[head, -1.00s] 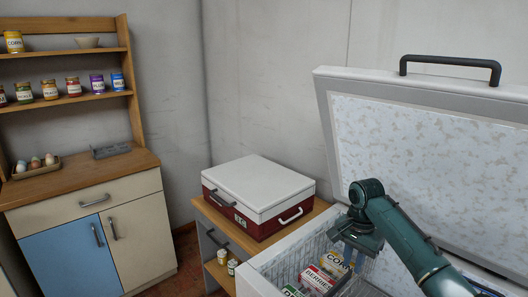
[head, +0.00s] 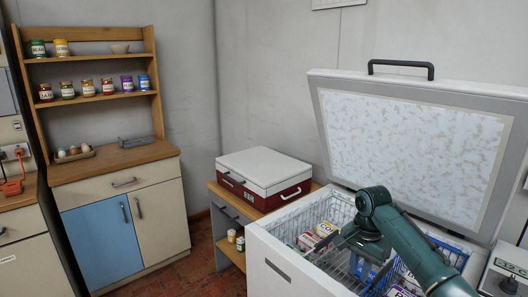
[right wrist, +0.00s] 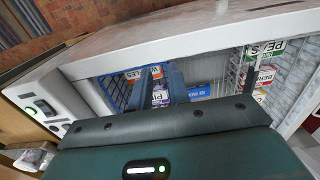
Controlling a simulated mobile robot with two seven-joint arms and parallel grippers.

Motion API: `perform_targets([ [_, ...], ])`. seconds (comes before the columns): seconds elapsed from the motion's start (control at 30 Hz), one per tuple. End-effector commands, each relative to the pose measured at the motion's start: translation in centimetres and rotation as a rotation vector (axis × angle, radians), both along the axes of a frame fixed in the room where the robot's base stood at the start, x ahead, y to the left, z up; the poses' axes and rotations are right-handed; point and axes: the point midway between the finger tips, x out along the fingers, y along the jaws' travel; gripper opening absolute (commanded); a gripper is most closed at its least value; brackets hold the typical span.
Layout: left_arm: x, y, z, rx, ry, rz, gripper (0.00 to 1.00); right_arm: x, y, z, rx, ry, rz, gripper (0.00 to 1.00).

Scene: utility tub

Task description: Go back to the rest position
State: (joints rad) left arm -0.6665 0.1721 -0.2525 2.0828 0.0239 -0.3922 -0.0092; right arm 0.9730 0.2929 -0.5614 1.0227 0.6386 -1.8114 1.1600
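My right gripper (head: 364,252) hangs over the open chest freezer (head: 290,262), its dark fingers spread apart with nothing seen between them. In the right wrist view, the gripper's body fills the lower part, above the freezer's inside. Beneath it are a pale wire basket (right wrist: 285,84) with boxes, a blue wire basket (right wrist: 117,90) and a blue box (right wrist: 199,92). The freezer lid (head: 410,150) stands raised behind my right arm. My left gripper is not in view.
A red and white cool box (head: 265,178) sits on a low wooden shelf left of the freezer. A shelf unit (head: 110,160) with jars and eggs stands farther left. A small appliance (head: 505,272) is at the right edge. Tiled floor lies clear between.

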Motion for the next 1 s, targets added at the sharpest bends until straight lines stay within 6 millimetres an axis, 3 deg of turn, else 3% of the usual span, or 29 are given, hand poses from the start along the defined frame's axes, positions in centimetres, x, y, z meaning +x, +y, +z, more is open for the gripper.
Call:
perform_targets([
  [0.03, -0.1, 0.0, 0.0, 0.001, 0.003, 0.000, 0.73, -0.6, 0.7, -2.1, 0.008, -0.013, 0.043, 0.18],
  [0.37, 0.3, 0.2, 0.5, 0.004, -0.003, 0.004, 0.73, -4.6, 5.1, -11.8, 0.068, -0.203, 0.339, 0.18],
  [0.6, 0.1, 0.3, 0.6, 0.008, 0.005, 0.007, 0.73, -11.6, 8.9, -17.9, 0.093, -0.448, 0.601, 0.18],
  [0.8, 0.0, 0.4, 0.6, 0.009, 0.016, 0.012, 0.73, -18.7, 10.3, -19.0, 0.033, -0.677, 0.784, 0.18],
  [1.0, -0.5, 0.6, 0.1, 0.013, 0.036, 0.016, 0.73, -25.1, 9.9, -16.6, -0.109, -0.870, 0.926, 0.18],
])
